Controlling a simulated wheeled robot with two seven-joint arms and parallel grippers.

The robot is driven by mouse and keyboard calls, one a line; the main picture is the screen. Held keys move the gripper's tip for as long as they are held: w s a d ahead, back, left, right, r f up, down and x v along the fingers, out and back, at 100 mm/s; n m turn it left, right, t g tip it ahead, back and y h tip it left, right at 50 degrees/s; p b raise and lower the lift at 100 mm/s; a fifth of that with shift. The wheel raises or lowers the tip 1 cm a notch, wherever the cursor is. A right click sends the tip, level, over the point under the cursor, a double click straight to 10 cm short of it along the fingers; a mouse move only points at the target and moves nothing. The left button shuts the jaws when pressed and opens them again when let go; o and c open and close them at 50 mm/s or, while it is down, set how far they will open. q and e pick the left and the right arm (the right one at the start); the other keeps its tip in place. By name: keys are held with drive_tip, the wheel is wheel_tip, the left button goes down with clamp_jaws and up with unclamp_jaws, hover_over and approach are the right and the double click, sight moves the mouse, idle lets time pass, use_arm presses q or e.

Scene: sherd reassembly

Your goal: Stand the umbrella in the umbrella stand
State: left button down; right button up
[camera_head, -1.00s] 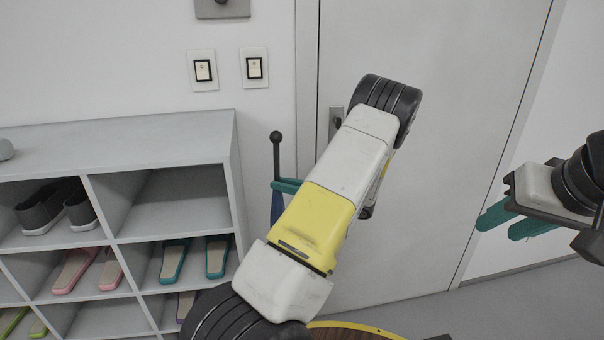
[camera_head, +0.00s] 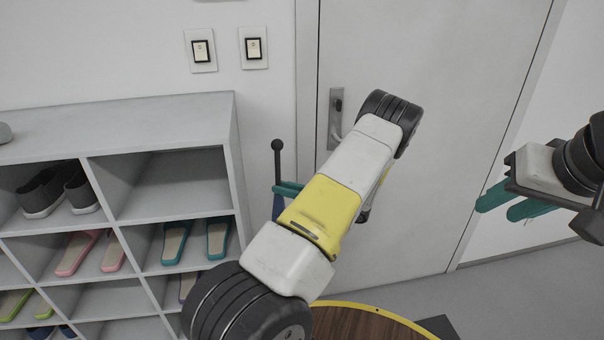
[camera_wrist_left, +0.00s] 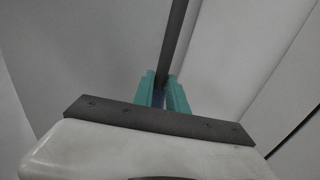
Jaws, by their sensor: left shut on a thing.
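The umbrella (camera_head: 277,160) hangs upright, with a thin dark shaft, a black ball-shaped handle end on top and blue cloth lower down. My left gripper (camera_head: 287,189) is shut on it below the knob, beside the shelf's right side. In the left wrist view the dark umbrella shaft (camera_wrist_left: 177,45) rises from between the teal fingers of the left gripper (camera_wrist_left: 161,92). My arm hides part of the area near the umbrella, and its lower end is not seen. My right gripper (camera_head: 514,202) is open and empty at the right. No umbrella stand can be made out.
A grey shoe shelf (camera_head: 120,118) with shoes and slippers fills the left. A closed grey door (camera_head: 440,120) with a handle (camera_head: 336,120) is behind my arm. A dark flat thing (camera_head: 438,326) lies on the floor (camera_head: 510,295), which is otherwise bare at the lower right.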

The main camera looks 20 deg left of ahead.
use_arm(q)
drive_tip(key=shift+f, duration=8.45)
drive_tip(key=c, duration=1.3)
unclamp_jaws()
drive_tip(key=shift+o, duration=0.2)
drive_tip(key=d, duration=0.8)
drive_tip(key=shift+s, duration=0.15)
drive_tip(key=shift+a, duration=0.1)
